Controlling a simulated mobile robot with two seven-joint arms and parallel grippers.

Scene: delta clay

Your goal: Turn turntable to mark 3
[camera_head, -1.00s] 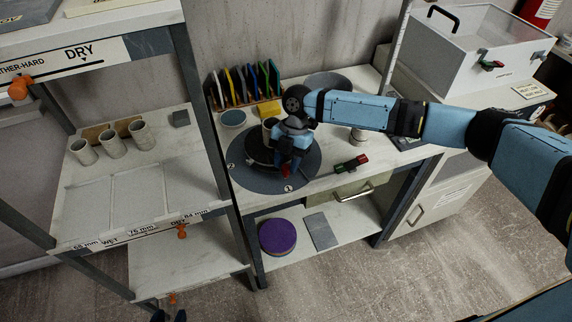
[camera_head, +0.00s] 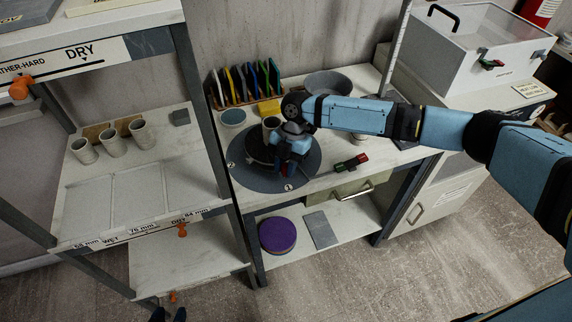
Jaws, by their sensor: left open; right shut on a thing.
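The turntable is a dark round disc (camera_head: 257,152) on a wide grey base plate (camera_head: 252,178) on the workbench. Mark 2 (camera_head: 231,164) is at the base's left and mark 1 (camera_head: 289,187) at its front; I cannot see mark 3. A beige cup (camera_head: 270,125) stands by the disc's back, partly behind my arm. My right gripper (camera_head: 290,171) points down at the disc's front right edge, shut on a part of the turntable that it mostly hides. My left gripper (camera_head: 169,316) shows only as two dark fingertips apart at the bottom edge, empty.
A shelf post (camera_head: 205,110) stands left.

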